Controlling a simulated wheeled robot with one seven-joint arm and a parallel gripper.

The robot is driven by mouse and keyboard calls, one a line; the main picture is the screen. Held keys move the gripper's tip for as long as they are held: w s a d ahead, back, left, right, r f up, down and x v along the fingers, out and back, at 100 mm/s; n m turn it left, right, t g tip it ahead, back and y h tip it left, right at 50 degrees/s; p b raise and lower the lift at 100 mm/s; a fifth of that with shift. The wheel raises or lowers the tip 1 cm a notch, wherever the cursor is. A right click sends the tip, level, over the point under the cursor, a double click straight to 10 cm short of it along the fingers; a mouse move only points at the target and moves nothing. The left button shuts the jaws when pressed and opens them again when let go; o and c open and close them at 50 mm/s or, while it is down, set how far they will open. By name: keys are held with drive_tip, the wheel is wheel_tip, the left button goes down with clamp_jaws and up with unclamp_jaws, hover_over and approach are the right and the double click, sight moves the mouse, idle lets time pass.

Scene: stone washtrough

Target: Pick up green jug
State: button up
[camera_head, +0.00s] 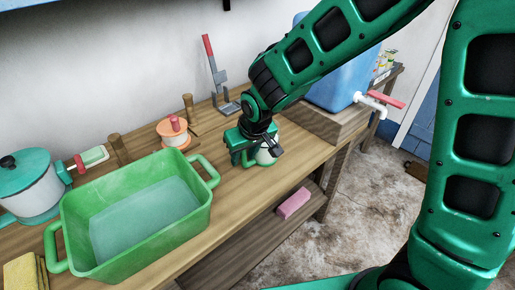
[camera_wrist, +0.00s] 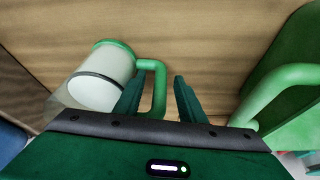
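The green jug is a white cup-like jug with a green rim and a green handle. In the wrist view the jug (camera_wrist: 100,78) is at the left, and its squared handle reaches right, between my gripper's fingers. My gripper (camera_wrist: 158,80) is open, with a finger on each side of the handle and a visible gap at the right finger. In the head view my gripper (camera_head: 248,158) is low over the wooden bench and partly hides the jug (camera_head: 267,154).
A green basin (camera_head: 200,217) stands close left of my gripper; its handle (camera_wrist: 275,90) is at the right in the wrist view. A blue container (camera_head: 345,85) with a tap stands behind right. A metal lever tool (camera_head: 220,80) stands behind. The bench's front edge is near.

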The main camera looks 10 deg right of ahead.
drive_tip(key=shift+w+f, duration=0.1)
drive_tip(key=shift+f, duration=0.15)
drive_tip(key=shift+c, duration=0.5)
clamp_jaws()
